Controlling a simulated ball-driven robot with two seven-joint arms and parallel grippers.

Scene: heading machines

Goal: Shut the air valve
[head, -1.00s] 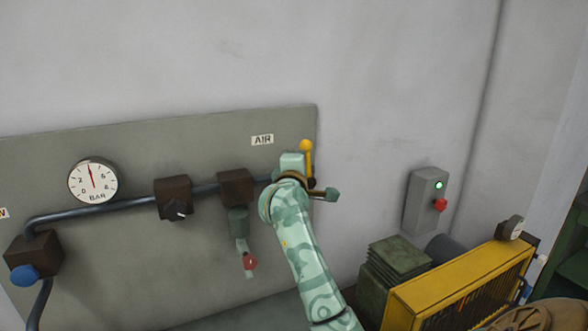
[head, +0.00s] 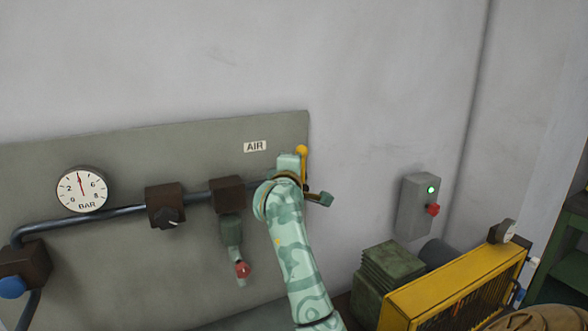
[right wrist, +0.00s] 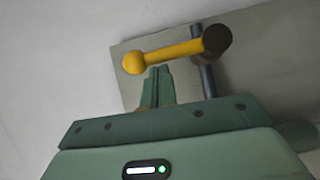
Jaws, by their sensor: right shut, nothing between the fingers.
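My left gripper is not in view.
Along the pipe (head: 114,213) on the wall panel are a pressure gauge (head: 81,190), dark blocks and a blue knob (head: 12,287). A grey switch box (head: 414,205) with a green light and red button hangs right. A yellow machine (head: 450,285) stands below it.

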